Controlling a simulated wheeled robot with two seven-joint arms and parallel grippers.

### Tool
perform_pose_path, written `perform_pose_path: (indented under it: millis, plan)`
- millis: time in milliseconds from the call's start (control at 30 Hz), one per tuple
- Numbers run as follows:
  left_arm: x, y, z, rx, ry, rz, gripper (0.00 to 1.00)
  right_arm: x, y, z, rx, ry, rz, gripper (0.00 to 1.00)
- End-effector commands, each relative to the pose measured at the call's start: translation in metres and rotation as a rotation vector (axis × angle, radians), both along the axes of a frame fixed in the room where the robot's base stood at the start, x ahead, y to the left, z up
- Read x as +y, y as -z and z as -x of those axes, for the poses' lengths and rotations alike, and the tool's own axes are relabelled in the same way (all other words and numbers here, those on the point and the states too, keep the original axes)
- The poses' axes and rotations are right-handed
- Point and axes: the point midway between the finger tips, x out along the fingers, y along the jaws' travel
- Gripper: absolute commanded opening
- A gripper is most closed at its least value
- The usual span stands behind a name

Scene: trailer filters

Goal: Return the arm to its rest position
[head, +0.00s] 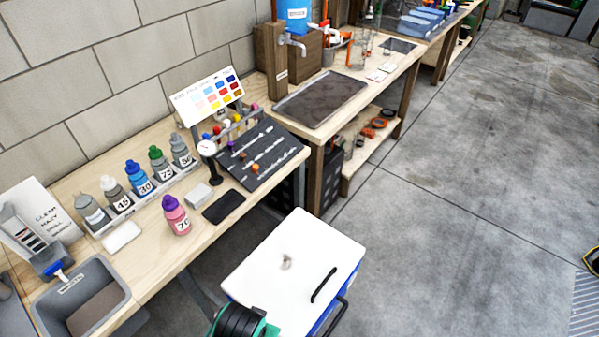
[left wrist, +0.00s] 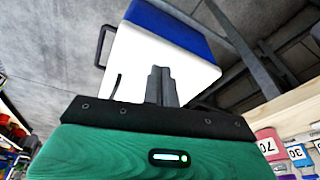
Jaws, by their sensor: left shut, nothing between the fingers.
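My left gripper (left wrist: 160,86) shows in the left wrist view with its two grey fingers together and nothing between them. In that view the white lid of a blue cooler box (left wrist: 185,60) lies behind the fingers; I cannot tell the gap between them. In the head view a green and black part of my left arm shows at the bottom edge, over the near end of the cooler box (head: 300,250). The fingers are not clear there. My right gripper is in neither view.
The wooden workbench (head: 150,270) runs along the block wall. A pink bottle marked 70 (head: 176,217) stands near its front edge, before a rack of several bottles (head: 138,178). A grey bin (head: 118,275) is at the near left.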

Motion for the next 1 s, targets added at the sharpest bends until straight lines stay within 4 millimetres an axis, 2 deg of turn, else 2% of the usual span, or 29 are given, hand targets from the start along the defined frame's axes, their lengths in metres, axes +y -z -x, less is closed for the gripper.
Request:
perform_pose_path:
  millis: [33, 200, 567, 867, 1000]
  plan:
    - [0.019, -0.006, 0.007, -0.001, -0.029, 0.009, 0.00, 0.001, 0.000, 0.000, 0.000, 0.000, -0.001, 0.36]
    - [0.066, -0.025, 0.021, -0.016, -0.094, 0.029, 0.00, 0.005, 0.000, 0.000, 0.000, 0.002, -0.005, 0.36]
    - [0.134, -0.067, 0.050, -0.065, -0.169, 0.026, 0.00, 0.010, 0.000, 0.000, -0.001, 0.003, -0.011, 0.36]
    - [0.132, -0.014, 0.035, -0.045, -0.168, 0.025, 0.00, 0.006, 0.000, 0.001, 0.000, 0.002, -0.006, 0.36]
    - [0.131, 0.017, 0.030, -0.033, -0.167, 0.024, 0.00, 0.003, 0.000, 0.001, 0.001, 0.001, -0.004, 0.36]
